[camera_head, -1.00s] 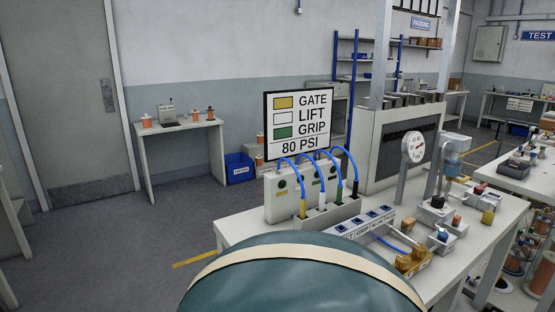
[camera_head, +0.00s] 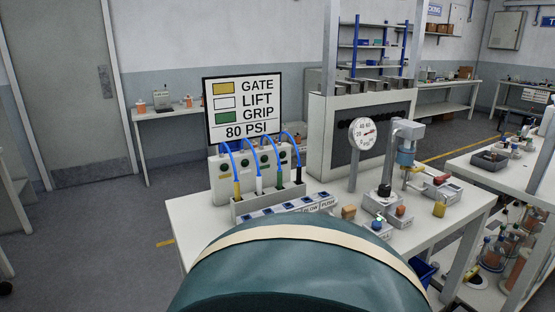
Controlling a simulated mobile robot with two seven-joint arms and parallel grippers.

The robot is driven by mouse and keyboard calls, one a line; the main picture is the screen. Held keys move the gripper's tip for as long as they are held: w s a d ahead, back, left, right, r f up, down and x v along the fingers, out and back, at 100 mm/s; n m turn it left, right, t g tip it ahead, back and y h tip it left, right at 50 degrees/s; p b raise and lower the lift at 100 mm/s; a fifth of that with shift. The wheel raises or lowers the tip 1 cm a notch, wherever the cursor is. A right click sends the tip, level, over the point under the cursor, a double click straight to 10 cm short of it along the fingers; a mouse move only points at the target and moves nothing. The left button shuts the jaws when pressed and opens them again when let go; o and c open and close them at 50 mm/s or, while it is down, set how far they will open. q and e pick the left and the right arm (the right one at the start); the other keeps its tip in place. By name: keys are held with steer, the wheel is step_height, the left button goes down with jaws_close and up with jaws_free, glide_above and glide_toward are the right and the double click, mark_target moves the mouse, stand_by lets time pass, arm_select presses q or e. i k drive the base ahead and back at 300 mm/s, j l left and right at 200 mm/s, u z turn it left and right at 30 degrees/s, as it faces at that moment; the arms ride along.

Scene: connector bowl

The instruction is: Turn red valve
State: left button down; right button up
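A small red part (camera_head: 441,180), perhaps the red valve, sits on a grey block at the right end of the workbench (camera_head: 190,218). It is too small to make out its handle position. A round pressure gauge (camera_head: 362,134) stands on a post left of it, behind the bench's middle. A sign (camera_head: 243,107) reads GATE, LIFT, GRIP and 80 PSI. Below it, blue hoses run from a pale panel (camera_head: 221,187) to yellow, white, green and black plugs in a grey holder (camera_head: 240,211). Neither of my grippers is in view.
A grey column with a blue cylinder (camera_head: 406,158) stands beside the red part. Small blocks with coloured knobs sit in front of it. Another white table (camera_head: 505,178) stands at the right, with a floor gap between. Open floor (camera_head: 95,240) lies at the left.

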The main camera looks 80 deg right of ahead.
mark_target(438, 179)
steer(key=z, duration=3.5)
steer(key=i+l+z, duration=0.2)
steer(key=i+l, duration=0.7)
steer(key=i, duration=0.15)
steer(key=k+z, duration=0.05)
